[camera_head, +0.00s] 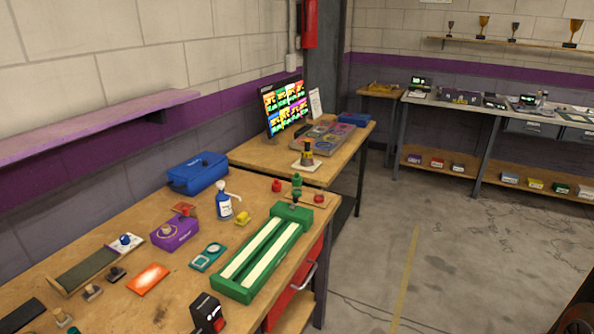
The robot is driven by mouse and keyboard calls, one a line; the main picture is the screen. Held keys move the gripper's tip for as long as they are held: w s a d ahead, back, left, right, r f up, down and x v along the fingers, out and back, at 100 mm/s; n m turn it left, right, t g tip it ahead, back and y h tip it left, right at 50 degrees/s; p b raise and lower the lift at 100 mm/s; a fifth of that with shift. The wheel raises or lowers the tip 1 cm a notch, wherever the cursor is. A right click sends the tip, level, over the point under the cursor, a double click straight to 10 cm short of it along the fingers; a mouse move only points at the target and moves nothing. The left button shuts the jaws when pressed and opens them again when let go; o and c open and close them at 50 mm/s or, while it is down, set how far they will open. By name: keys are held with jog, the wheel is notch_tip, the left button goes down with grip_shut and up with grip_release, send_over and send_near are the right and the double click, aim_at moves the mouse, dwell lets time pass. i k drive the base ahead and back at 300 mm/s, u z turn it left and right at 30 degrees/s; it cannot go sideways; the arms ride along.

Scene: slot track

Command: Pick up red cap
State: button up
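A small red cap-like piece (277,185) stands on the wooden workbench near its far edge, left of some small green pieces (297,181). A second small red piece (319,198) sits right of the green pieces, close to the bench's right edge. Both are too small to tell exactly which one is the cap. My gripper cannot be made out in this view. A dark shape is cut off at the bottom right corner, and I cannot tell what it is.
A green slotted track (236,289) lies along the workbench's right side. A blue-and-white pump bottle (223,202), a yellow piece (242,218), a purple box (175,233) and a blue case (197,173) stand nearby. Open concrete floor (430,260) lies to the right.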

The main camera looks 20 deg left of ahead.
aim_at(276, 184)
jog(key=u, duration=0.5)
jog(key=i, duration=1.15)
jog(key=u, duration=1.2)
jog(key=i, duration=0.5)
jog(key=u, duration=0.4)
